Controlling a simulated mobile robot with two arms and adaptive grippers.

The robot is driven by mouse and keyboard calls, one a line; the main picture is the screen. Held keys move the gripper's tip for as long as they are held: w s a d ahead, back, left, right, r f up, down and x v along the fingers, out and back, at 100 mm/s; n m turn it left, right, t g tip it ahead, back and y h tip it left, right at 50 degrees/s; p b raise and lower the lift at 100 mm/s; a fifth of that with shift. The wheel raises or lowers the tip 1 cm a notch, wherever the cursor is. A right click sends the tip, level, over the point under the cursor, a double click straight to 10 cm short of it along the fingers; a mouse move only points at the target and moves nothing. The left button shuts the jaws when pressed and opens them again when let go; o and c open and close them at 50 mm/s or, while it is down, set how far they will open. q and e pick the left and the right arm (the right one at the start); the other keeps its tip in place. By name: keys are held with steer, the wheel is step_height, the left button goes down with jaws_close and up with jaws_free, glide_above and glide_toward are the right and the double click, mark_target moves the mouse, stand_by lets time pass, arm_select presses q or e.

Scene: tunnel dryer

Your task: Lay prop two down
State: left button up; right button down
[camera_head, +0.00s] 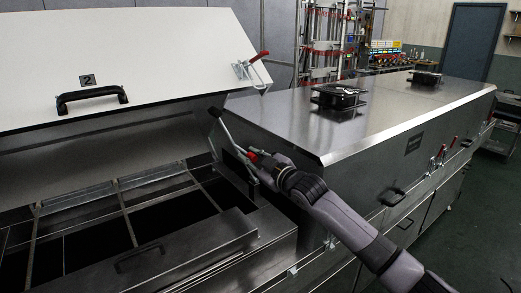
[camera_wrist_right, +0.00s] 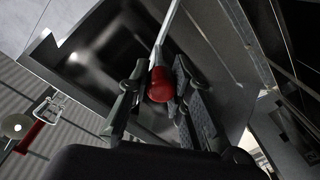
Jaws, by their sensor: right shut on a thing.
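Prop two (camera_head: 229,132) is a thin pale rod with a red knob at its lower end. In the head view it slants up and left from my right gripper (camera_head: 257,163), and its upper end shows against the raised lid marked 2 (camera_head: 150,55). I cannot tell whether that end touches the lid. In the right wrist view my right gripper (camera_wrist_right: 158,95) is shut on the red knob (camera_wrist_right: 161,84), and the rod (camera_wrist_right: 168,25) runs upward from it. My left gripper is in neither view.
The open dryer bay (camera_head: 120,225), crossed by thin bars, lies below the lid. A red-handled clamp (camera_head: 250,68) sits on the lid's right edge. The closed metal hood (camera_head: 400,105) stands to the right, with dark fittings on top. Floor (camera_head: 460,220) shows at far right.

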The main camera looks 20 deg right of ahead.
steer(key=shift+s+a+f+n, duration=0.25)
steer(key=shift+a+f+n, duration=0.1)
steer(key=shift+a+n, duration=0.2)
steer(key=shift+s+a+f+n, duration=0.2)
steer(key=shift+a+f+n, duration=0.1)
steer(key=shift+a+n, duration=0.25)
steer(key=c, duration=1.4)
jaws_free()
steer(key=v, duration=1.2)
